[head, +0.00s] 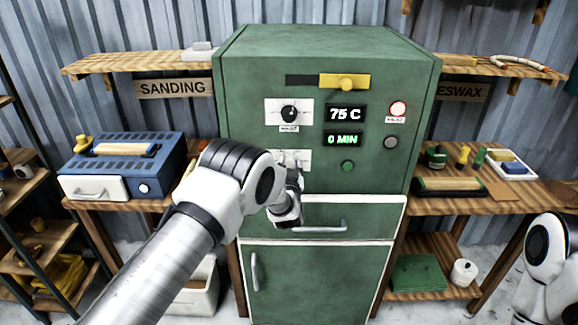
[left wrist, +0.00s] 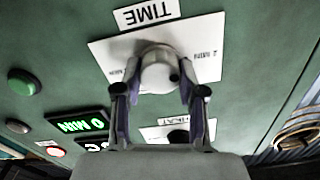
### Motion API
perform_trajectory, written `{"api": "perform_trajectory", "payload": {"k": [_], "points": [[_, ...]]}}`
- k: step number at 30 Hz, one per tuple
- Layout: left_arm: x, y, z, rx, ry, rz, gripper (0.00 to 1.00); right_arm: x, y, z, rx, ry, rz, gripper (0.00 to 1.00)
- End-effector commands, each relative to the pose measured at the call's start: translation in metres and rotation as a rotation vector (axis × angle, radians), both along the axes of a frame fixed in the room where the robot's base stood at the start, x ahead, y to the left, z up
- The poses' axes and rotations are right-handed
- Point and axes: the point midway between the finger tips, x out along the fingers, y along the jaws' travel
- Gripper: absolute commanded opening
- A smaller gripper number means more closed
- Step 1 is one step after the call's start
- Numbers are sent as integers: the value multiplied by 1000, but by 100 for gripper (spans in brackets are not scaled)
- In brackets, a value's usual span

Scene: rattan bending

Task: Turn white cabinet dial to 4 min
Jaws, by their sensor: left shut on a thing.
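The white dial (left wrist: 157,74) sits on a white plate (left wrist: 108,55) labelled TIME, seen upside down in the left wrist view. A 2 MIN mark shows on the plate. My left gripper (left wrist: 160,92) has one finger on each side of the dial and is shut on it. In the head view my left gripper (head: 292,188) is at the front of the green cabinet (head: 325,65) and hides the dial. The green time display (head: 343,139) reads 0 MIN. My right gripper is out of view; only part of my right arm shows at the right edge.
Above the time plate is a black dial (head: 290,113), beside a display (head: 345,114) reading 75 C. A red-ringed button (head: 398,108) is to the right. A drawer handle (head: 320,227) sticks out below the gripper. Side benches flank the cabinet.

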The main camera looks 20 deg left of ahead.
Motion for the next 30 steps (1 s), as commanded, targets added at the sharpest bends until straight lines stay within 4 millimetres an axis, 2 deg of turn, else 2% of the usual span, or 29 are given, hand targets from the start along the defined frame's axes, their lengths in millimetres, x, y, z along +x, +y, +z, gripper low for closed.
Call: {"api": "perform_trajectory", "payload": {"k": [11, 21, 30], "points": [[1, -1, -2, 125, 31, 1, 5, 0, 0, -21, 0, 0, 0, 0], [1, -2, -3, 402, 110, 0, 5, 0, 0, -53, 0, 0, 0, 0], [1, -3, -2, 673, 186, 0, 5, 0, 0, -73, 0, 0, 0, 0]]}}
